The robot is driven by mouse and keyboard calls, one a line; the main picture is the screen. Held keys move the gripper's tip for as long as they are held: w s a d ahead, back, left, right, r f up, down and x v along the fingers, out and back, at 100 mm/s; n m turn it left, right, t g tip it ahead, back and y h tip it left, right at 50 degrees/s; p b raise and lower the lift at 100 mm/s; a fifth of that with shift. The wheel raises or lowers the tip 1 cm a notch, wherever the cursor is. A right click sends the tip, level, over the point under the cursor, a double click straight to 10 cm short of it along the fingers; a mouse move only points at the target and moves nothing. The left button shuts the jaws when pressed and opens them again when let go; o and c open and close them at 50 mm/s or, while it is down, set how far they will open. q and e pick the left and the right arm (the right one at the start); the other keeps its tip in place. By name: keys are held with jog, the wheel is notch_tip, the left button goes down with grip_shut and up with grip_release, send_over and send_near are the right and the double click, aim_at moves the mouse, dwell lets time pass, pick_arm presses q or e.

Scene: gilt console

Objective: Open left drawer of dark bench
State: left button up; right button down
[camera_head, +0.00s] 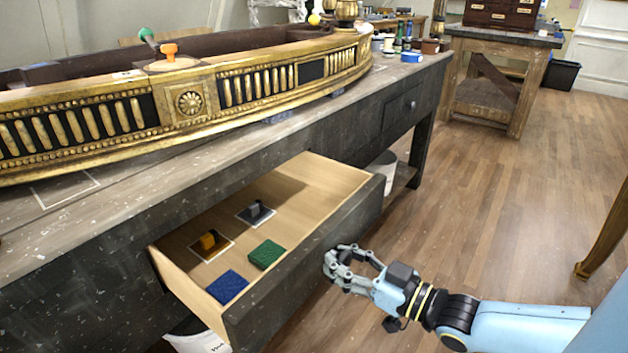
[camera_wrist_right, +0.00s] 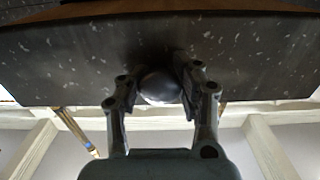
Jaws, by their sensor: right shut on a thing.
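The dark bench (camera_head: 225,165) has a worn grey top and runs across the head view. Its left drawer (camera_head: 330,180) stands well out from the bench, showing a light wooden inside. My right gripper (camera_head: 334,262) is at the outer face of the drawer front. In the right wrist view, its two fingers are shut on either side of a round dark knob (camera_wrist_right: 160,86) on that front. The gripper hides the knob in the head view. My left gripper is not in view.
The drawer holds a blue pad (camera_head: 227,287), a green pad (camera_head: 266,254) and yellow and grey blocks on small squares. A gilt console piece (camera_head: 190,103) lies on the bench. A second, shut drawer (camera_head: 403,107) is farther right.

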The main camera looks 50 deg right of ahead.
jog(key=shift+s+d+p, duration=0.2)
jog(key=shift+s+p, duration=0.2)
jog(key=shift+s, duration=1.8)
jog(key=c, duration=0.9)
grip_release()
jog(key=shift+o, duration=0.2)
jog(key=s, duration=1.2)
jog(key=shift+d, duration=0.45)
